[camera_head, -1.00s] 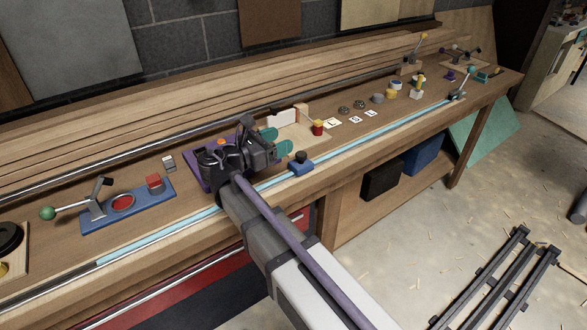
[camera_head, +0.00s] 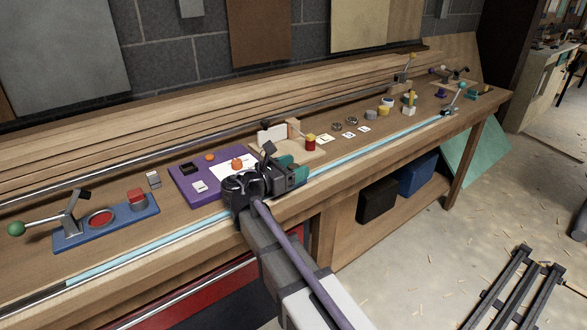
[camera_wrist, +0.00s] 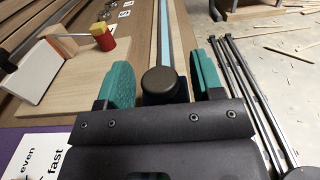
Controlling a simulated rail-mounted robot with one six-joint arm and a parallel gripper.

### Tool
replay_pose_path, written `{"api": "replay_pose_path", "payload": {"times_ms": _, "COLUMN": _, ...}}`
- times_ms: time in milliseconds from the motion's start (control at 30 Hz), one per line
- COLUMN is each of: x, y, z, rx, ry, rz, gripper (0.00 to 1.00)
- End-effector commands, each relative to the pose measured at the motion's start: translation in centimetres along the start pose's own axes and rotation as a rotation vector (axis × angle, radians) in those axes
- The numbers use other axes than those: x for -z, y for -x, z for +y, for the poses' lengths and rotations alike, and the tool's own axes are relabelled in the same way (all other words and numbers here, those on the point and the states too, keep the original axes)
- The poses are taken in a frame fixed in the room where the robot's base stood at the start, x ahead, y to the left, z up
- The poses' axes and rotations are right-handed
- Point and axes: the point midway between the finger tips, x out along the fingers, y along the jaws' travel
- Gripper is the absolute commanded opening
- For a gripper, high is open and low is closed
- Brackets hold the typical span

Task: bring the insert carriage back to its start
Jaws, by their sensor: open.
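The dark round knob (camera_wrist: 160,84) of the carriage shows in the wrist view between my two teal fingers, with a gap on each side. The pale blue rail strip (camera_head: 375,140) runs along the bench front and passes beneath the gripper. It also shows in the wrist view (camera_wrist: 164,30).
A purple board (camera_head: 192,188) with small parts lies behind my gripper. A wooden tray with a white panel (camera_head: 270,134) and a red pot (camera_head: 310,142) stand close behind the fingers. A blue lever panel (camera_head: 118,222) is at left.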

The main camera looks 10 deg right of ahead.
Motion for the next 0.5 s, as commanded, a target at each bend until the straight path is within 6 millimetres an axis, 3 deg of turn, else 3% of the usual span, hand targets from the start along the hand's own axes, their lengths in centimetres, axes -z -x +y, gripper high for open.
{"api": "replay_pose_path", "payload": {"times_ms": 67, "x": 0.00, "y": 0.03, "z": 0.00, "rx": 0.000, "ry": 0.000, "rz": 0.000, "gripper": 0.60}}
{"api": "replay_pose_path", "payload": {"times_ms": 500, "x": 0.00, "y": 0.06, "z": 0.00, "rx": 0.000, "ry": 0.000, "rz": 0.000, "gripper": 0.18}}
